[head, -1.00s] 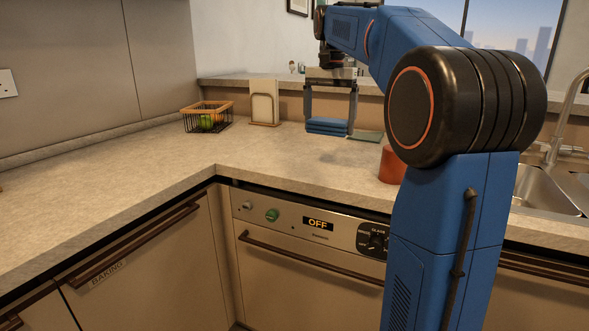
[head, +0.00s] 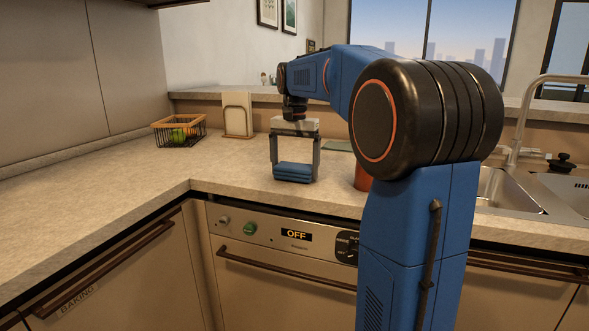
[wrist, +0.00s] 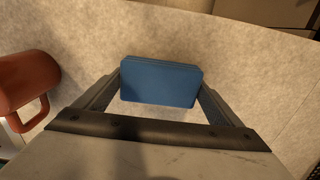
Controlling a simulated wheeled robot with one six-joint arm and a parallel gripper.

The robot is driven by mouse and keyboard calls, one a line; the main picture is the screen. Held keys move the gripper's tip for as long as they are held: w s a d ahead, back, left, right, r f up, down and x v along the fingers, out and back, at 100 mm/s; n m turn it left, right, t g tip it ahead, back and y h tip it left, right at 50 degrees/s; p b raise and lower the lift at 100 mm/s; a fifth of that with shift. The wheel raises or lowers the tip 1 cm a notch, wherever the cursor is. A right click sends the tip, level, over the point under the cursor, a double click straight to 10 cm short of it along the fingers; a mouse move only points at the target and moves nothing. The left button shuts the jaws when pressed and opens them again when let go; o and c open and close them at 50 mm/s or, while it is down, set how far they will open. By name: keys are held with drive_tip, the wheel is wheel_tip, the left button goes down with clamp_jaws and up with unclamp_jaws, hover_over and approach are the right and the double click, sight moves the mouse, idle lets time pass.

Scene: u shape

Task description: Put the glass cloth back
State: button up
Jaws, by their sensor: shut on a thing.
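The glass cloth, a folded blue stack (head: 294,172), is between the fingers of my gripper (head: 294,166) in the head view. The wrist view shows the cloth (wrist: 161,82) as a flat blue rectangle, with a finger at each side of it. My gripper (wrist: 161,90) is shut on it and points down over the counter. I cannot tell whether the cloth touches the counter.
A terracotta mug (wrist: 22,85) stands close by and is partly behind my arm in the head view (head: 362,178). A flat green mat (head: 337,145), a board in a rack (head: 238,121) and a fruit basket (head: 180,132) are behind. The left counter (head: 80,196) is clear.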

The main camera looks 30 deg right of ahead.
sight(295, 166)
drive_tip(key=shift+f, duration=0.2)
drive_tip(key=o, duration=0.8)
wheel_tip(295, 166, up, 12)
drive_tip(key=shift+r, duration=0.1)
drive_tip(key=s+a+f+n+t, duration=0.1)
drive_tip(key=s+a+f+n, duration=0.2)
drive_tip(key=s+a+f, duration=0.4)
drive_tip(key=s+a+f+n+t, duration=0.15)
drive_tip(key=s+a+f, duration=0.25)
drive_tip(key=s, duration=0.5)
drive_tip(key=s+a+f+n, duration=0.1)
drive_tip(key=s+f+n, duration=0.1)
drive_tip(key=s+f, duration=0.2)
drive_tip(key=s+a+f+n+t, duration=0.1)
drive_tip(key=s+a+f+n, duration=0.1)
drive_tip(key=s+f, duration=0.3)
drive_tip(key=s+a+f+n+t, duration=0.1)
drive_tip(key=s+f+n, duration=0.1)
drive_tip(key=s+f, duration=0.3)
drive_tip(key=shift+s+a+f, duration=0.1)
drive_tip(key=shift+a+f, duration=0.1)
drive_tip(key=shift+f, duration=1)
drive_tip(key=shift+a+f, duration=0.2)
drive_tip(key=shift+f, duration=0.95)
